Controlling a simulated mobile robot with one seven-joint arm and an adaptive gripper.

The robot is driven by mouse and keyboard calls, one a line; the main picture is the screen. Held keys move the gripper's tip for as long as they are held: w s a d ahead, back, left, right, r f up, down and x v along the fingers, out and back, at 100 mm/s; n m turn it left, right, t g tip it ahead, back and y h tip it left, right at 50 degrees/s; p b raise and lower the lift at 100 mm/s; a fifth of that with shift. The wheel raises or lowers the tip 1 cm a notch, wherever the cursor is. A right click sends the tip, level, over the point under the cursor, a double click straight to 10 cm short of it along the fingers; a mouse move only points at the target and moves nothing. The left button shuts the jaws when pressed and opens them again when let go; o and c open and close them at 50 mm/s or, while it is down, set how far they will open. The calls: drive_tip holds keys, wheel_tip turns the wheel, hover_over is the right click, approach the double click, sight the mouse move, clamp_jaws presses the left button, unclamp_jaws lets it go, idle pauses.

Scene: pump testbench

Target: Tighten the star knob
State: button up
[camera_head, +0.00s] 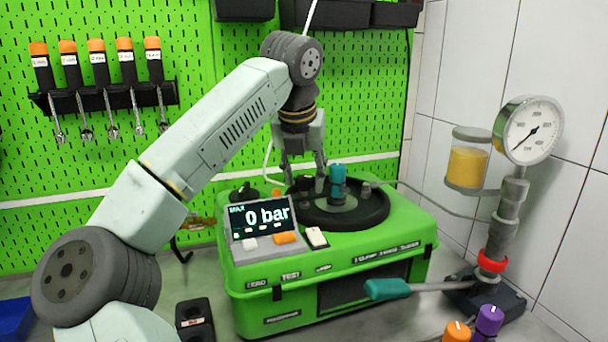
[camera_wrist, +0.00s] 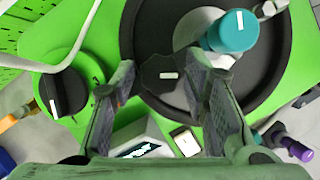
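The star knob (camera_wrist: 165,76) is dark and lobed with a white mark on top. In the wrist view it sits at the edge of the round black tray (camera_wrist: 146,32), between the fingers of my gripper (camera_wrist: 163,84). The fingers are apart, one on each side of the knob, and no firm grip shows. In the head view my gripper (camera_head: 304,176) points down over the green test bench (camera_head: 330,255). The dark knob (camera_head: 303,184) shows only partly between its fingers there.
A teal knob (camera_wrist: 232,32) stands right of the star knob. A black dial (camera_wrist: 62,94) is at the left. The bench has a display (camera_head: 262,217) reading 0 bar. A teal-handled lever (camera_head: 388,289) and a pressure gauge (camera_head: 533,131) are at the right.

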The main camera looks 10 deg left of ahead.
drive_tip(key=shift+o, duration=0.6)
drive_tip(key=shift+r, duration=0.1)
drive_tip(key=v, duration=1.1)
drive_tip(key=shift+s+r, duration=0.15)
drive_tip(key=shift+r, duration=0.25)
